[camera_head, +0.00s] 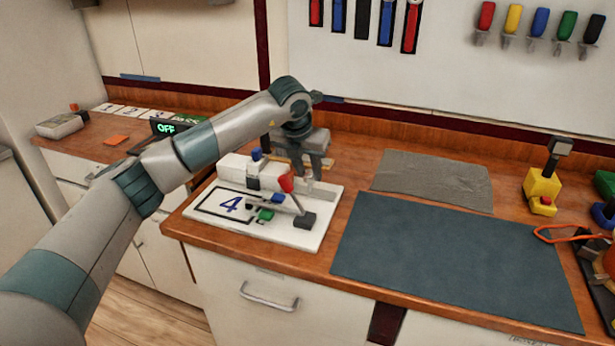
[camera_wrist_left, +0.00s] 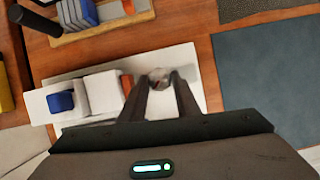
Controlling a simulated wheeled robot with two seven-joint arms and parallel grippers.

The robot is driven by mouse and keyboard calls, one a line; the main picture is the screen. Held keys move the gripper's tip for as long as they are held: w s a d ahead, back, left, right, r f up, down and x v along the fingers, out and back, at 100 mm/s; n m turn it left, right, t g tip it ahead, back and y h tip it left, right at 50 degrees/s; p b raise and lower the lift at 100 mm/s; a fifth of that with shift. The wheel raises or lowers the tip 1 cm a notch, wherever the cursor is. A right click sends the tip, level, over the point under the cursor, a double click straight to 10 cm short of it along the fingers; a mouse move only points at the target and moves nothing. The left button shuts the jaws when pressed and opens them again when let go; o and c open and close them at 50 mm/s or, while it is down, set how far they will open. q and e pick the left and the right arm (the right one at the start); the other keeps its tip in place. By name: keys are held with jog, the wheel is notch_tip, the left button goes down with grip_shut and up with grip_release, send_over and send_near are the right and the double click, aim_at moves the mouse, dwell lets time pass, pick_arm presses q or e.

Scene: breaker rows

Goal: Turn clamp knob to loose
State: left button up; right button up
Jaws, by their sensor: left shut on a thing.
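The white fixture board (camera_head: 285,235) marked "4" lies on the wooden counter. My left gripper (camera_wrist_left: 160,82) points down over the back right of the board. Its fingers are shut on a small round metallic knob (camera_wrist_left: 158,73), seen between the fingertips; the fingers partly hide it. The knob's turn position cannot be read. My right gripper is not in view.
A dark blue mat (camera_head: 450,260) and a grey mat (camera_head: 433,180) lie to the right. A yellow block with a black handle (camera_head: 542,188) stands at the far right. A wooden tray (camera_wrist_left: 105,22) with blue and grey pieces sits behind the board. An "OFF" display (camera_head: 166,127) is at left.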

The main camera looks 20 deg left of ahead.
pick_arm(q)
jog(key=n+b, duration=0.1)
jog(key=n+y, duration=0.1)
jog(key=n+b, duration=0.1)
jog(key=shift+d+f+n+y+b, duration=0.1)
jog(key=shift+d+n+y+b, duration=0.2)
jog(key=shift+n, duration=0.1)
jog(key=shift+w+n+y+b, duration=0.1)
jog(key=shift+n+y+b, duration=0.3)
jog(key=shift+n, duration=0.5)
jog(key=shift+n+b, duration=0.3)
jog(key=shift+r+n+g+y+b, duration=0.2)
jog(key=shift+n+g+y+b, duration=0.15)
jog(key=shift+n, duration=0.55)
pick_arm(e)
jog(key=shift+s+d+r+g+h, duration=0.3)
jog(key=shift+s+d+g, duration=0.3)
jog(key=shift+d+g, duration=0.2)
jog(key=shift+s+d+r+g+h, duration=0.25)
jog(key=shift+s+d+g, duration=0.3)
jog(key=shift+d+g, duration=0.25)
pick_arm(q)
jog(key=o, duration=1)
jog(key=shift+o, duration=0.2)
